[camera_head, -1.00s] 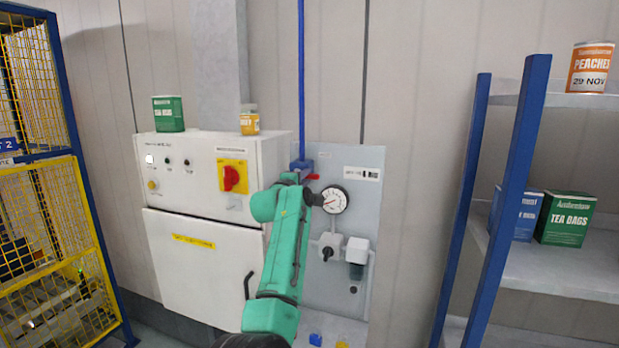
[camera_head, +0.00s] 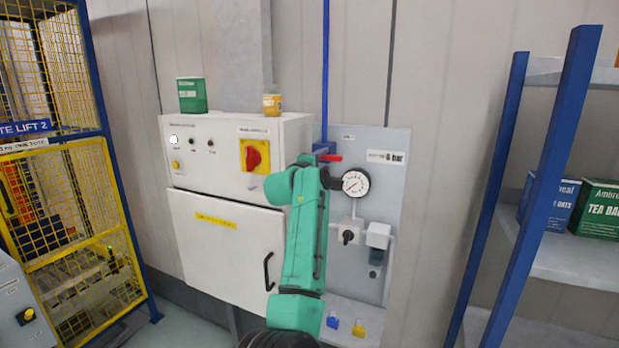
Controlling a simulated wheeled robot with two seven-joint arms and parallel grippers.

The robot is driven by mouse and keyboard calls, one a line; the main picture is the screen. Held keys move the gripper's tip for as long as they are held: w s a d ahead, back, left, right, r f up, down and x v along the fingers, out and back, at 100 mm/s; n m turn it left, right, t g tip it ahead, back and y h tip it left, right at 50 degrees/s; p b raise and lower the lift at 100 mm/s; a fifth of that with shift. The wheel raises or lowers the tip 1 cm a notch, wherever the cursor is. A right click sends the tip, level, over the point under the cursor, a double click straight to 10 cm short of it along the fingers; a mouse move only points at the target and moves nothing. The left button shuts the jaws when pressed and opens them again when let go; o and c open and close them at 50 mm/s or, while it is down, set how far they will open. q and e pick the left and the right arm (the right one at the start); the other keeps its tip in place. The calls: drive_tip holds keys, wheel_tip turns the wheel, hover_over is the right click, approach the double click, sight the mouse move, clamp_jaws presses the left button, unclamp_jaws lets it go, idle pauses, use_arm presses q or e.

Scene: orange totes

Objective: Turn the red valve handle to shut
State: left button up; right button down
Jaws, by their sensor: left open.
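The red valve handle (camera_head: 331,158) is small and sits on the blue valve body (camera_head: 323,148) at the foot of the vertical blue pipe (camera_head: 326,70). The handle lies about level and points right, across the line of the pipe. My left arm is green and rises in front of the panel. The dark left gripper (camera_head: 328,180) is at its upper end, just below the handle in the picture and left of the round gauge. It is open, though its fingers are small and partly hidden by the arm. I cannot tell whether it touches the handle. My right gripper is out of view.
A white cabinet (camera_head: 230,150) with a red rotary switch (camera_head: 251,156) stands left. A blue-framed shelf (camera_head: 560,255) stands right, and a yellow cage (camera_head: 75,200) far left.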

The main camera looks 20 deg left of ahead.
use_arm(q)
drive_tip(key=s+b, duration=0.5)
drive_tip(key=s, duration=0.6)
drive_tip(key=shift+s, duration=0.35)
